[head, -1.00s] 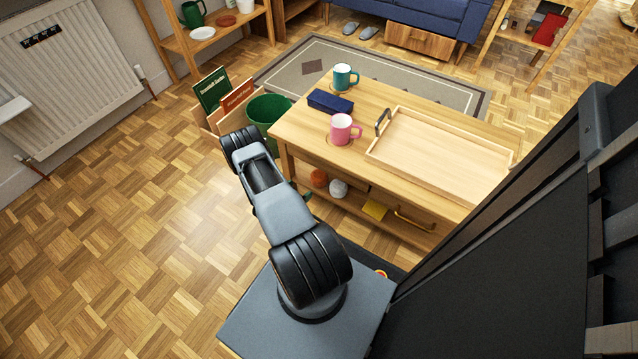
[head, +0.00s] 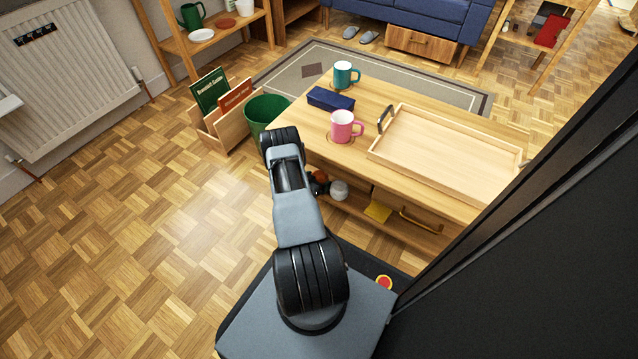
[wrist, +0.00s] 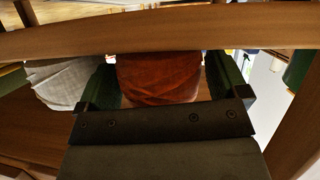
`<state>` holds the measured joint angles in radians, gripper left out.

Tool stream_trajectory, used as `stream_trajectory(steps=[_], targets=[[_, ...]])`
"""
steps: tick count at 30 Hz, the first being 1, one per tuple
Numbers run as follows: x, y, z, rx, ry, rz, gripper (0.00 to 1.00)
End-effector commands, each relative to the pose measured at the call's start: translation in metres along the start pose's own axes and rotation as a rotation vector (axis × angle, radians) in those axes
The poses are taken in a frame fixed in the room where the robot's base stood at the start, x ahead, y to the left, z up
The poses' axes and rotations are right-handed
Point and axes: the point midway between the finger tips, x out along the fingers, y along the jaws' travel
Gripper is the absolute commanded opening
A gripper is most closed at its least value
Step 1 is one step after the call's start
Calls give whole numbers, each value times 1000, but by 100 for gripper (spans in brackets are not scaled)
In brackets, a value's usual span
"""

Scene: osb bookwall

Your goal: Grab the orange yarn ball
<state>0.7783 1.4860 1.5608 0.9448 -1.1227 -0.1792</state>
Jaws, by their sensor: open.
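The orange yarn ball (head: 321,177) sits on the lower shelf of the wooden coffee table (head: 440,165), near its left end, partly hidden by my arm in the head view. In the wrist view the orange yarn ball (wrist: 158,76) fills the space between my fingers. My gripper (wrist: 162,88) is open, with one dark green finger on each side of the ball; I cannot tell whether they touch it. In the head view my gripper (head: 312,186) is mostly hidden behind my arm.
A white ball (head: 339,190) lies right beside the orange one; it shows left of my fingers in the wrist view (wrist: 64,82). A yellow item (head: 378,211) is farther right on the shelf. A wooden edge (wrist: 170,28) crosses close by. A green bin (head: 266,110) stands left of the table.

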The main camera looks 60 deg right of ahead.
Motion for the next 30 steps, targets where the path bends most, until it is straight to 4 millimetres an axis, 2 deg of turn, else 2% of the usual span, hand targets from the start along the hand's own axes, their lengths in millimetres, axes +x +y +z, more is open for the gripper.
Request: stream_trajectory(steps=[3,11,23,30], targets=[[8,0,1,1,0,1,92],[9,0,-1,-1,0,0,92],[9,0,0,-1,0,0,56],[8,0,-1,-1,0,0,55]])
